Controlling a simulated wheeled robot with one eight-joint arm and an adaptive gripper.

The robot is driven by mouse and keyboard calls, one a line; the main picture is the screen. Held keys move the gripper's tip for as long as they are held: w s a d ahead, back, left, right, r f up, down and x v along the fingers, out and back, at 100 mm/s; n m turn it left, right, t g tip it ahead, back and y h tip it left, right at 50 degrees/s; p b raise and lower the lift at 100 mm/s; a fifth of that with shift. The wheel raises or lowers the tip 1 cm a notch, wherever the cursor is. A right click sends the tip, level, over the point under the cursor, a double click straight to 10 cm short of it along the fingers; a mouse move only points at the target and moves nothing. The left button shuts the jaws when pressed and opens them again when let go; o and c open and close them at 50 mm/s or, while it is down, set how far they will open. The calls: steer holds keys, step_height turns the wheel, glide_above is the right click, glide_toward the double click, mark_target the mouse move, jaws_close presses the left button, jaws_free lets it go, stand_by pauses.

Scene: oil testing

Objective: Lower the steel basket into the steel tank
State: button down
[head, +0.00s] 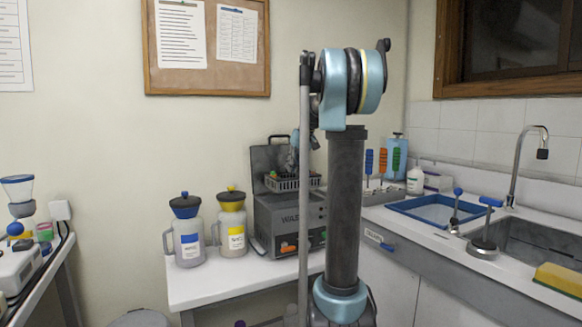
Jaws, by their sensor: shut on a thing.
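The steel basket (286,184), a wire mesh basket, is at the top of the steel tank (280,217), a grey boxy unit with a raised dark lid (268,155) behind it. My gripper (294,165) is at the basket's back right, shut on it, with the fingers small and partly hidden by my arm. A small green and red item (273,175) shows at the basket's left. My arm covers the right side of the basket and tank. I cannot tell how deep the basket sits in the opening.
Two jugs, one with a blue label (187,240) and one with a yellow label (232,228), stand left of the tank on the white table (215,284). Right are a blue-rimmed tray (428,212), a sink (535,245), a faucet (515,165) and a yellow sponge (560,278).

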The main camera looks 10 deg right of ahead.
step_height(320, 180, down, 13)
steer(key=shift+f, duration=0.2)
stand_by(1.1)
steer(key=shift+f, duration=1.25)
steer(key=c, duration=1.6)
jaws_free()
steer(key=shift+c, duration=0.2)
